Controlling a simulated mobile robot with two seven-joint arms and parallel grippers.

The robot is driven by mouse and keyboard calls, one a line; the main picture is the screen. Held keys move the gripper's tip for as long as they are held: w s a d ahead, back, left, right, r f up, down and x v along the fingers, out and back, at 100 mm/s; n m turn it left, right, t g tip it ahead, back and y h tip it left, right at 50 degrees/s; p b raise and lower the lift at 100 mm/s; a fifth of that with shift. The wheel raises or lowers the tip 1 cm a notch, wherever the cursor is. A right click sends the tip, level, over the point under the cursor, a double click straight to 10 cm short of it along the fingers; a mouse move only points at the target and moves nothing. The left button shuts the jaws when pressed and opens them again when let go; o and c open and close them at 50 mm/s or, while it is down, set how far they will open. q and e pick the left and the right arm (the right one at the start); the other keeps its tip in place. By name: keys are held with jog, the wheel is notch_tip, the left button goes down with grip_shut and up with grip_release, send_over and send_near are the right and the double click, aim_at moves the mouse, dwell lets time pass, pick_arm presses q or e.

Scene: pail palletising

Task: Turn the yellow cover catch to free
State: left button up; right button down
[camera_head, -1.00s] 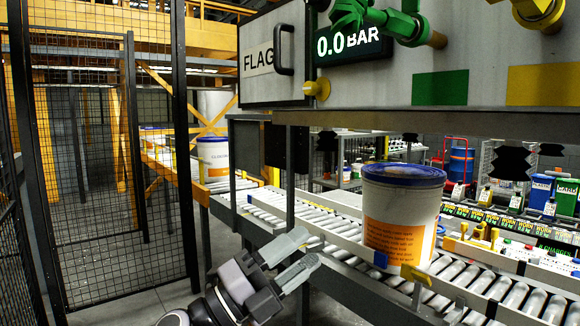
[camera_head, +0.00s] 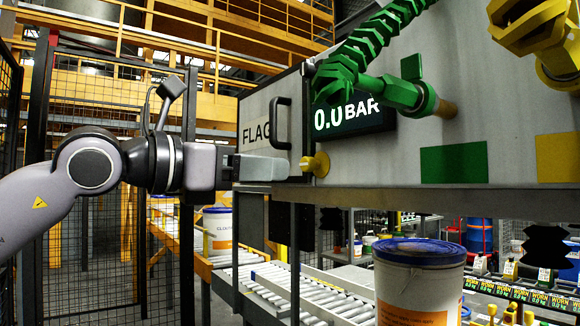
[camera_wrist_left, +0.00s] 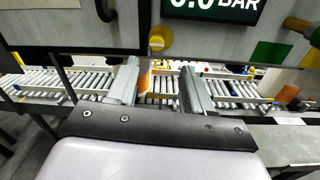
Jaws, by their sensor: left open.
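The yellow cover catch (camera_head: 316,164) is a small knob at the lower right edge of the grey cover marked FLAG (camera_head: 256,134). It also shows in the left wrist view (camera_wrist_left: 160,40), beyond and above the gap between my fingers. My left gripper (camera_head: 282,168) is level with the catch and just to its left in the head view, pointing at it. In the left wrist view its two fingers (camera_wrist_left: 160,78) are spread with nothing held between them. The gripper and catch look apart. My right gripper is not in view.
A black handle (camera_head: 280,123) stands out from the cover above my gripper. The display (camera_head: 352,112) reads 0.0 BAR. A green hose (camera_head: 372,45) hangs over it. Below are a roller conveyor (camera_head: 262,285) and a white pail with blue lid (camera_head: 418,285). Mesh fencing stands left.

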aim_at(304, 165)
pick_arm(q)
jog(key=shift+t, duration=0.3)
jog(key=p+x, duration=0.1)
jog(key=x, duration=0.2)
jog(key=p+x, duration=0.1)
jog(key=x, duration=0.1)
jog(key=shift+w+d+r+p, duration=0.15)
jog(key=shift+w+r+p, duration=0.1)
jog(key=shift+r+p, duration=0.1)
jog(key=shift+w+d+f, duration=0.1)
jog(key=shift+w+d, duration=0.35)
jog(key=shift+d, duration=0.05)
grip_shut()
jog(key=shift+f, duration=0.1)
